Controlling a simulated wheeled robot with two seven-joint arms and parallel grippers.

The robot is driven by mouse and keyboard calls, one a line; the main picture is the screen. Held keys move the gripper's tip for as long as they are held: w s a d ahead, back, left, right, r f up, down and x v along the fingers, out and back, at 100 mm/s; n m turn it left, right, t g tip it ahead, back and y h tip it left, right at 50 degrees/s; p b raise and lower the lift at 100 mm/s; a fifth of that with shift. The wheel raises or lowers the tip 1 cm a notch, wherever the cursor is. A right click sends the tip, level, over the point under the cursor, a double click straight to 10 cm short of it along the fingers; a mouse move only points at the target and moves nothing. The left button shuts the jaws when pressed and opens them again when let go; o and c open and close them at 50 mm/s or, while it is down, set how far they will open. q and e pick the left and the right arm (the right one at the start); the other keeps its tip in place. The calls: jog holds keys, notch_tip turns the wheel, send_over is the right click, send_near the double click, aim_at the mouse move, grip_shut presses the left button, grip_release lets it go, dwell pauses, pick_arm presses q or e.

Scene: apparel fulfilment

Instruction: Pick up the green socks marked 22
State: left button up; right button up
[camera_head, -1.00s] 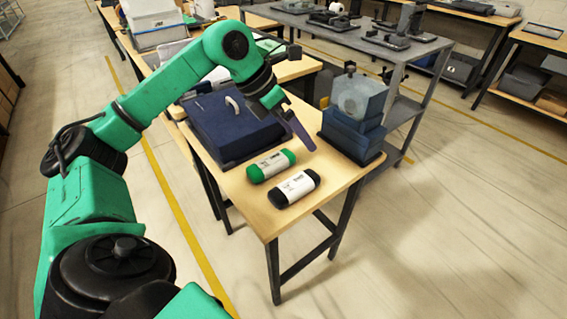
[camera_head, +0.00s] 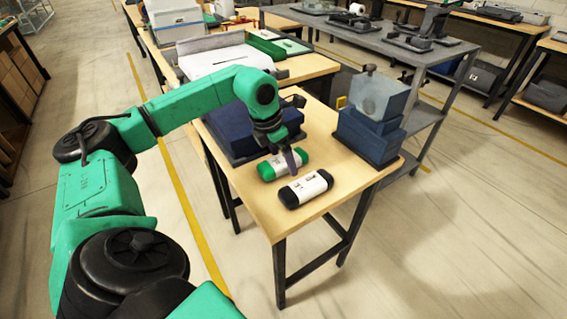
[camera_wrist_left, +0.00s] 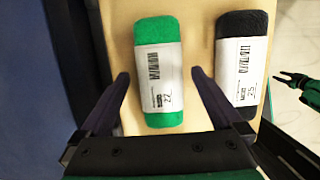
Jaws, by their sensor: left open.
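The green socks (camera_head: 267,172) are a rolled bundle with a white paper band, lying on the wooden table. In the left wrist view the green socks (camera_wrist_left: 158,32) show a barcode and the number 22 on the band. My left gripper (camera_head: 287,160) is over them, open and empty. In the left wrist view its fingers (camera_wrist_left: 159,76) stand on either side of the bundle's near part; I cannot tell how high above it they are. A black sock bundle (camera_head: 306,188), also white-banded, lies close by; it shows right of the right finger (camera_wrist_left: 242,65).
A dark blue box (camera_head: 225,140) stands behind the socks, and blue stacked bins (camera_head: 370,135) stand at the table's right. The table's front corner (camera_head: 275,225) is bare. A green and dark gripper-like part, apparently my right gripper (camera_wrist_left: 297,85), shows beyond the table edge.

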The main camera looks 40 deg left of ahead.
pick_arm(q)
jog(key=c, duration=1.4)
jog(key=shift+r, duration=0.15)
